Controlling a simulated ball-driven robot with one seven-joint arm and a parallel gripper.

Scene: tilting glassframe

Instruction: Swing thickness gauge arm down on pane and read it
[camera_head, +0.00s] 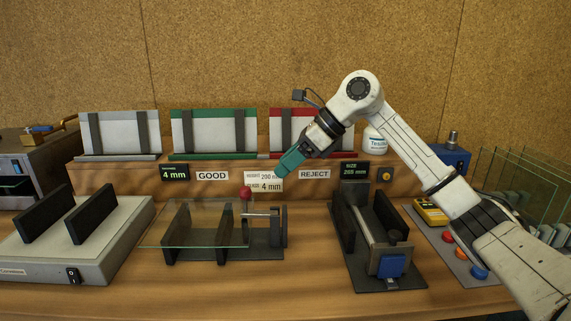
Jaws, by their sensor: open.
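A clear glass pane (195,236) lies flat across two dark supports on a dark base at the middle of the bench. The thickness gauge has a dark post (284,226) right of the pane and a thin metal arm (264,214) lying about level. A red knob (246,193) stands at the arm's left end, by the pane's right edge. I cannot tell whether its tip touches the glass. A black display (174,173) reads "4 mm". My teal gripper (280,174) is open above and right of the knob, apart from it; its fingers are small in view.
A card (264,182) reads 200 mm and 4 mm. A second display (355,171) reads "200 mm" above a dark fixture (392,281) with a blue block. GOOD and REJECT racks stand behind. A white box (110,235) with two dark supports is left; glass panes (525,180) stand right.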

